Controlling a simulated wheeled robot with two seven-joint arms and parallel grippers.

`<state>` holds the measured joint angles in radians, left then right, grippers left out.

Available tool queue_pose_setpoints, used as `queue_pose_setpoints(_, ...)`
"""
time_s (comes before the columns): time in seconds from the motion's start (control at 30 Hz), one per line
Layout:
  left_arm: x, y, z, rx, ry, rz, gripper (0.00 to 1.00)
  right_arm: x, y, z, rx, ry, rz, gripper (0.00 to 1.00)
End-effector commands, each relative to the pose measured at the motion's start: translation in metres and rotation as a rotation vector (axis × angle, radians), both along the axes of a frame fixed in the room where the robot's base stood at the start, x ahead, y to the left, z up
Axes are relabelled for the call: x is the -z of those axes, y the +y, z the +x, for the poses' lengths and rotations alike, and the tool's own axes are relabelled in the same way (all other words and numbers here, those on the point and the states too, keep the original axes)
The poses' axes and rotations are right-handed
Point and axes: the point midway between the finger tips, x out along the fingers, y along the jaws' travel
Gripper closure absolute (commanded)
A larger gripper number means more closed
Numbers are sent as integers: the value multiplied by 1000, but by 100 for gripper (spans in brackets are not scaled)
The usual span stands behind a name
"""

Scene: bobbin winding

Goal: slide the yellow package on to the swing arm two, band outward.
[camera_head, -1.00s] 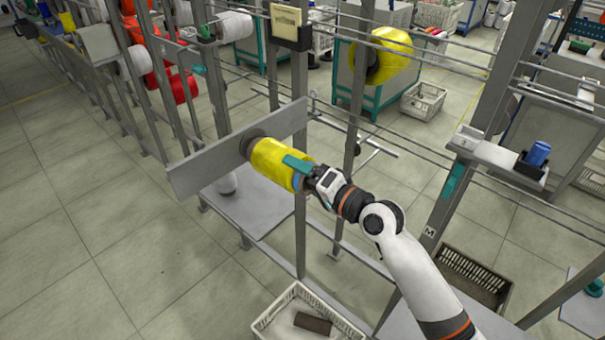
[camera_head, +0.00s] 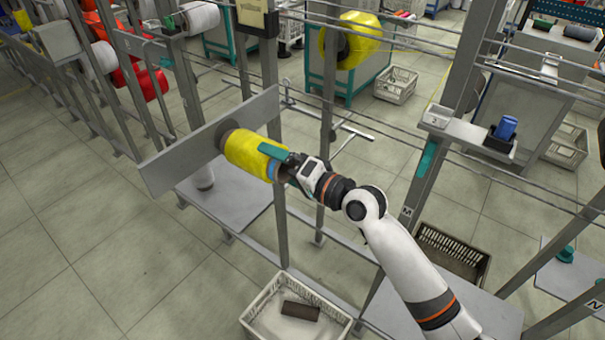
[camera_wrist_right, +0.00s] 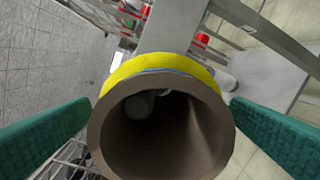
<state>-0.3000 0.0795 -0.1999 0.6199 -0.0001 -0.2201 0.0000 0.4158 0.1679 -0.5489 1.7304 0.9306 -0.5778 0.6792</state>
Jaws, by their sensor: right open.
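The yellow package (camera_head: 246,155) lies along the swing arm at the wide grey plate (camera_head: 213,143). A dark disc shows between package and plate. Its blue band (camera_head: 272,169) is at the end facing my right gripper. In the right wrist view the open brown tube (camera_wrist_right: 98,128) points at the camera, with yellow yarn (camera_wrist_right: 160,62) and the blue band (camera_wrist_right: 165,71) behind its rim. A pale rounded shape shows inside the tube. My right gripper (camera_head: 275,160) is open, its green fingers on either side of the tube end, with visible gaps in the wrist view. My left gripper is not in view.
Another yellow package (camera_head: 358,40) hangs on the creel behind. Upright grey posts and thin rails surround my right arm. A white crate (camera_head: 262,303) with a brown tube (camera_head: 300,310) stands on the floor below, and a dark crate (camera_head: 452,258) at right. Floor at left is clear.

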Motion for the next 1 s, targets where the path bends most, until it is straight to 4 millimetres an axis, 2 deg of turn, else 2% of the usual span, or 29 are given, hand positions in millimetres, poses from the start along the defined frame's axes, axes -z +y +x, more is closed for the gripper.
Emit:
queue_pose_setpoints(0.3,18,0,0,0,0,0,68,-3,-52,-40,2,-3,-3,0)
queue_pose_setpoints(0.5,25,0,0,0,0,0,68,-6,-77,-59,1,-1,-1,0)
queue_pose_setpoints(0.7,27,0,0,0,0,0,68,-10,-86,-66,0,-2,0,0)
queue_pose_setpoints(1.0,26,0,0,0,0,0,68,-10,-86,-66,0,-1,2,0)
